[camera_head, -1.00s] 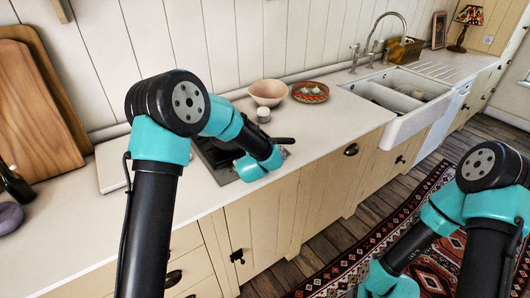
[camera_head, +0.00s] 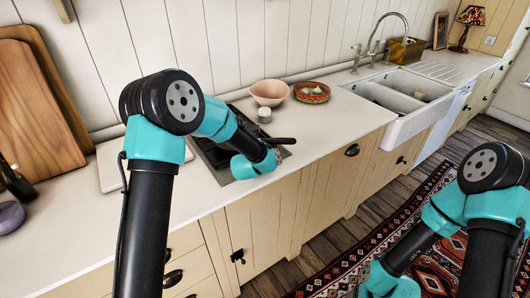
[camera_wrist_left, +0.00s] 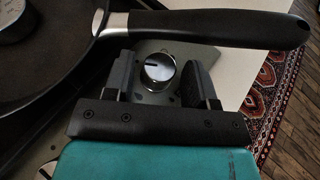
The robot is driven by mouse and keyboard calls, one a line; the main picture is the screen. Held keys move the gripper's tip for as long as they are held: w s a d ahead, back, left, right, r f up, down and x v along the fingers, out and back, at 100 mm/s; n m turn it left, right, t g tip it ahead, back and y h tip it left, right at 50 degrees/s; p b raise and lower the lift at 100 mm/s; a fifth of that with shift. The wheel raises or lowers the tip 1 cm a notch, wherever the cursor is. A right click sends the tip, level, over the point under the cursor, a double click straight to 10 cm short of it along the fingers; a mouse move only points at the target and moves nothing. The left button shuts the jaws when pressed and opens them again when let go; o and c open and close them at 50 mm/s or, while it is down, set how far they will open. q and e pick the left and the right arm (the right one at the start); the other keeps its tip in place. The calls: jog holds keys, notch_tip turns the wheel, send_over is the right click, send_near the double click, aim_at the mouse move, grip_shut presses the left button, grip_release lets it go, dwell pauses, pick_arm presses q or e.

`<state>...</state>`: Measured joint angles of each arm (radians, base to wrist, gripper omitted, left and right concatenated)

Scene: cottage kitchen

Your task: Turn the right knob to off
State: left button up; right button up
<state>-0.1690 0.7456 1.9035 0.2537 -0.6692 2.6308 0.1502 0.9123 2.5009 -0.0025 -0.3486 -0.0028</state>
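A round chrome knob (camera_wrist_left: 157,69) with a short pale mark on its face sits on the metal front panel of the cooktop. My left gripper (camera_wrist_left: 157,82) is open in the left wrist view. Its two dark fingers stand on either side of the knob, with a narrow gap showing on each side. In the head view my left wrist hangs over the front right of the dark cooktop (camera_head: 212,160), and the knob and fingertips are hidden or too small to tell. My right arm is at the lower right, and its gripper is out of the picture.
A black pan with a long handle (camera_wrist_left: 225,27) lies just beyond the knob, its handle passing above my fingers in the wrist view. A pink bowl (camera_head: 269,92), a small white jar (camera_head: 264,115) and a patterned bowl (camera_head: 311,92) stand behind. Counter to the right is clear.

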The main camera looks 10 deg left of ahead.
pick_arm(q)
jog(key=shift+o, duration=0.5)
jog(key=v, duration=1.7)
jog(key=shift+s, duration=0.25)
jog(key=w+d+n+g+y, duration=0.1)
jog(key=d+n+y, duration=0.6)
jog(key=d, duration=0.3)
jog(key=shift+w+d+y, duration=0.35)
jog(key=shift+w+y, duration=0.05)
jog(key=shift+y, duration=0.2)
